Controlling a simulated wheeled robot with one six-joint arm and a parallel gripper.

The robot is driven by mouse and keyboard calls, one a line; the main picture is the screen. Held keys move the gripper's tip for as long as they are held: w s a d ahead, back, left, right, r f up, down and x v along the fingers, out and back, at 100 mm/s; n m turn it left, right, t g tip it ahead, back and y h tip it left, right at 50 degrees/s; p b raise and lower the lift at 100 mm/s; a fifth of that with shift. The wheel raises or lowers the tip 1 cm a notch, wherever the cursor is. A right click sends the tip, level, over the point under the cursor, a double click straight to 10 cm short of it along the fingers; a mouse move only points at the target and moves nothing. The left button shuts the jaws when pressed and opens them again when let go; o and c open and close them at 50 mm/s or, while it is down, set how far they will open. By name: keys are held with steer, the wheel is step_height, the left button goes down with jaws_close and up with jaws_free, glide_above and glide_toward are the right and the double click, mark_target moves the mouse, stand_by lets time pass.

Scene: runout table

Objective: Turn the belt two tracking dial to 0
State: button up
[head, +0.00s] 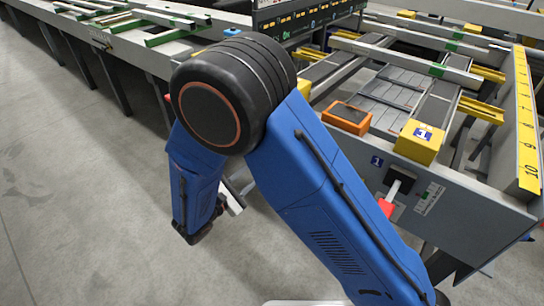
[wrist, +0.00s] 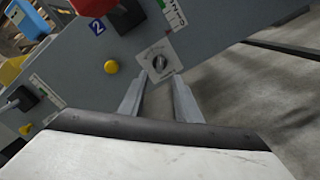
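The tracking dial (wrist: 159,63) is a small dark knob on a pale square plate, on a grey panel in the wrist view. A blue label with a 2 (wrist: 97,27) is on the same panel, up and to the left. The knob's setting is too small to read. My gripper (wrist: 159,82) is open, its two fingers apart and pointing toward the dial, with nothing between them. The dial shows just beyond the fingertips, and I cannot tell whether they touch the plate. In the head view my arm hides the dial.
A yellow button (wrist: 111,66) sits left of the dial. A red handle (wrist: 93,6) and a black switch (wrist: 20,98) are on the panel. In the head view, a yellow box (head: 419,142) and an orange box (head: 346,118) top the table edge. Open floor lies left.

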steer(key=x, duration=1)
steer(key=c, duration=0.7)
